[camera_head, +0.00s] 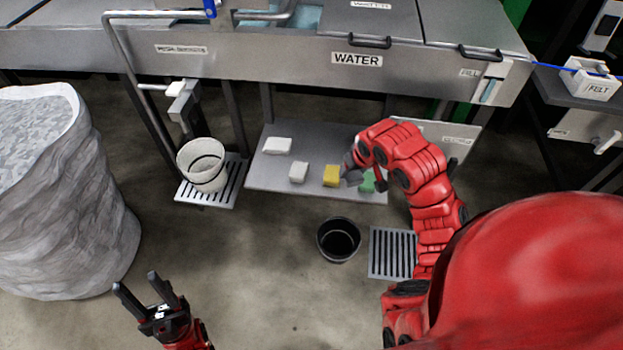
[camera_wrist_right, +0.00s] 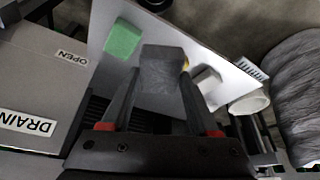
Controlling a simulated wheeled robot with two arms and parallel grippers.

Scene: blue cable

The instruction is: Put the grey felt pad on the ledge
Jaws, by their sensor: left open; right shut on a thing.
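The grey felt pad (camera_wrist_right: 162,72) is a small dark grey block between the fingertips of my right gripper (camera_wrist_right: 158,88), which is shut on it. In the head view the right gripper (camera_head: 354,170) reaches over the low grey ledge (camera_head: 262,172) below the metal tank, and the pad appears beside the yellow block (camera_head: 331,175). Whether the pad touches the ledge I cannot tell. A green block (camera_head: 367,181) is partly hidden by the right arm. Two white blocks (camera_head: 277,145) (camera_head: 299,172) lie further left on the ledge. My left gripper (camera_head: 150,286) is open and empty over the floor.
A white bucket (camera_head: 203,168) stands on a floor grate left of the ledge. A black bucket (camera_head: 338,240) and another grate (camera_head: 391,253) are in front. A big grey sack (camera_head: 100,205) stands at left. A white FELT box (camera_head: 592,80) sits at far right.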

